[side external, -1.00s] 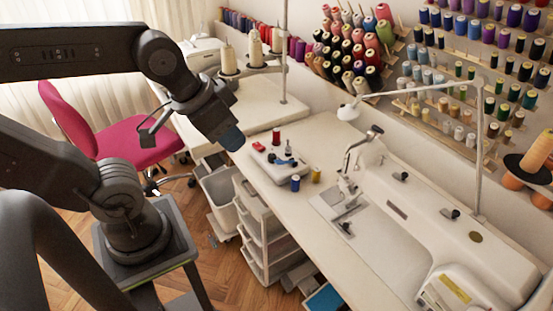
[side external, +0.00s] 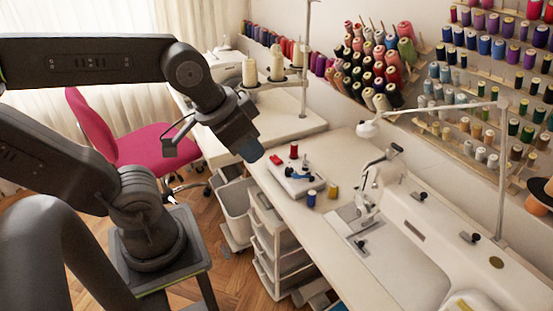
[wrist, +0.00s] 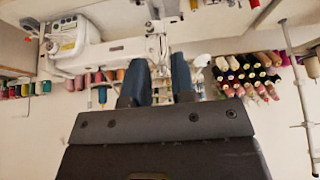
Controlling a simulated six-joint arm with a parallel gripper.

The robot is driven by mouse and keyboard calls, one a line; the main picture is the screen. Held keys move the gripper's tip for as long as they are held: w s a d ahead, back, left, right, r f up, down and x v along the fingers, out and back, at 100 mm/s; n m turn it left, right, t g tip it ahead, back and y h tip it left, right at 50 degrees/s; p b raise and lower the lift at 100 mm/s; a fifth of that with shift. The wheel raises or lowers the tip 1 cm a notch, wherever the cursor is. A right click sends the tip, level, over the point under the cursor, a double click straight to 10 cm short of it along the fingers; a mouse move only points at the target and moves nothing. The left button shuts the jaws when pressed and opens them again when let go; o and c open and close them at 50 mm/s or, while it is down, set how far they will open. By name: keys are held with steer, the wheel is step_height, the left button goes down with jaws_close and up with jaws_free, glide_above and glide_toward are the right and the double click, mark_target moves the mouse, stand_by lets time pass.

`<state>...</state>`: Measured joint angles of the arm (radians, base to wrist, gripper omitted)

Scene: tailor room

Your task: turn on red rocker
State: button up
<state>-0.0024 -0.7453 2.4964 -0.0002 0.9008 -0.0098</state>
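The red rocker (side external: 277,158) is a small red piece at the far left corner of a pale panel (side external: 306,188) on the sewing table, in the side view. My gripper (side external: 253,152) hangs just left of the rocker in the picture, its blue fingertips pointing down and apparently above the table's edge. In the wrist view the two dark blue fingers of my gripper (wrist: 158,78) stand apart with nothing between them. I cannot make out the rocker in the wrist view, nor which way it is tipped.
A blue lever (side external: 298,175) and a red spool (side external: 294,150) are at the panel. Blue (side external: 311,199) and yellow (side external: 332,191) spools stand at its front. A sewing machine (side external: 440,220) lies to the right.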

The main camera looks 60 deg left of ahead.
steer(key=shift+w+a+r+n, duration=0.1)
steer(key=shift+w+a+n, duration=0.05)
steer(key=shift+w+n, duration=0.25)
steer(key=shift+c, duration=0.8)
steer(key=w+a+n, duration=0.1)
steer(key=w+n, duration=0.1)
steer(key=w+a+n+g, duration=0.1)
steer(key=w+a+n, duration=0.1)
steer(key=n, duration=0.1)
steer(key=w+a+r+n, duration=0.1)
steer(key=w+n, duration=0.2)
steer(key=shift+w+a+g, duration=0.1)
steer(key=shift+a+g, duration=0.05)
steer(key=shift+g, duration=0.25)
jaws_close()
steer(key=w+a+f+n+g, duration=0.1)
steer(key=w+a+f+n, duration=0.3)
steer(key=w+a+n, duration=0.35)
steer(key=w+a+f+n+g, duration=0.25)
steer(key=w+a+n, duration=0.25)
steer(key=a+n, duration=0.45)
steer(key=w+a+f+n+h, duration=0.1)
steer(key=a+f+n, duration=0.8)
steer(key=n, duration=0.1)
steer(key=shift+w+a+f+h, duration=0.2)
steer(key=shift+a+f+h, duration=0.15)
steer(key=shift+a+h, duration=0.05)
